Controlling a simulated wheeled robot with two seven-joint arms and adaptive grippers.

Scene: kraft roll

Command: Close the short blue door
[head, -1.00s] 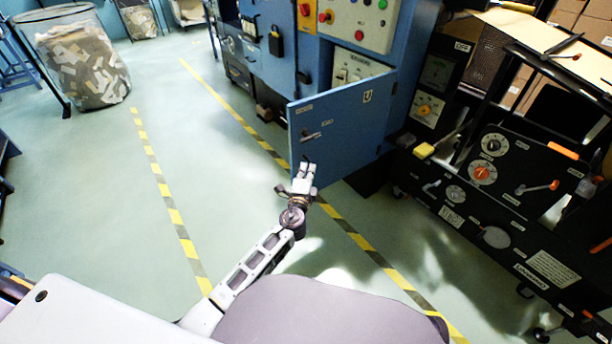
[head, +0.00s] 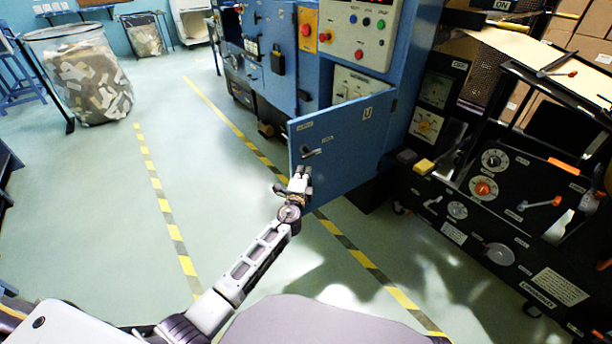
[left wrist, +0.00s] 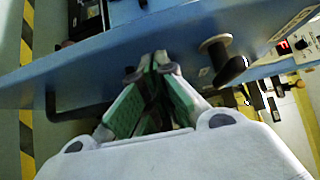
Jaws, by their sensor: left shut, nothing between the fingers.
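The short blue door (head: 345,150) stands ajar, swung out from the blue cabinet, with a dark handle (head: 311,153) near its free edge. My left gripper (head: 301,172) is shut and empty, at the door's lower free-edge side, below the handle. In the left wrist view its green-padded fingertips (left wrist: 155,62) meet at the door, touching or very close; I cannot tell which. My right gripper is not in view.
The blue cabinet (head: 300,50) has a button panel above the door. A black machine (head: 490,200) with dials and orange handles stands close on the right. A mesh bin of paper scraps (head: 80,75) is far left.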

